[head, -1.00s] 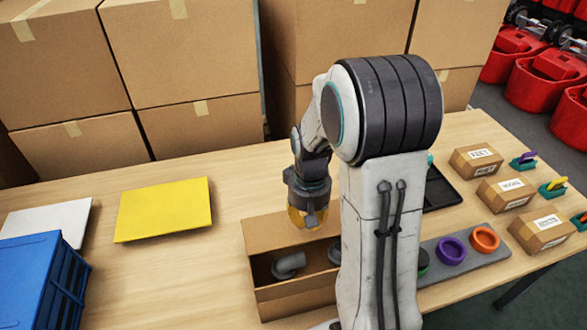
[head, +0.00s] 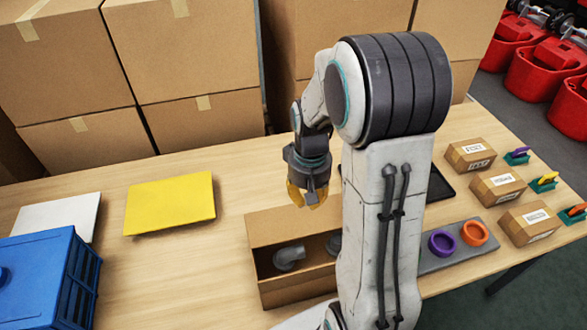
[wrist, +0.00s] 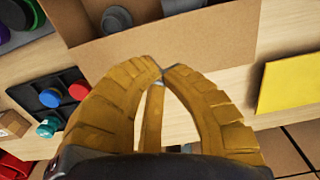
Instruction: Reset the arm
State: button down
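My gripper (head: 308,200) hangs from my arm above the rear wall of an open cardboard box (head: 262,229) on the table. In the wrist view my gripper (wrist: 161,72) has its yellow ridged fingers drawn together, with the tips meeting or nearly so and nothing visible between them. A grey elbow pipe part (head: 289,256) lies in the box, and another grey part (head: 334,243) is partly hidden by my arm.
A yellow panel (head: 170,203), a white panel (head: 60,216) and a blue crate (head: 40,275) lie to the left. A purple ring (head: 442,243) and an orange ring (head: 475,234) sit on a grey tray (head: 440,262). Small labelled boxes (head: 498,185) stand right. Large cartons (head: 185,60) stand behind.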

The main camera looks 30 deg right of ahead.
dwell(0.3)
jog(key=s+a+r+n+t, duration=0.2)
jog(key=s+a+r, duration=0.5)
jog(key=s+r, duration=0.4)
jog(key=shift+s+a+t, duration=0.2)
jog(key=shift+s+t, duration=0.5)
jog(key=shift+s, duration=0.35)
jog(key=shift+r, duration=0.1)
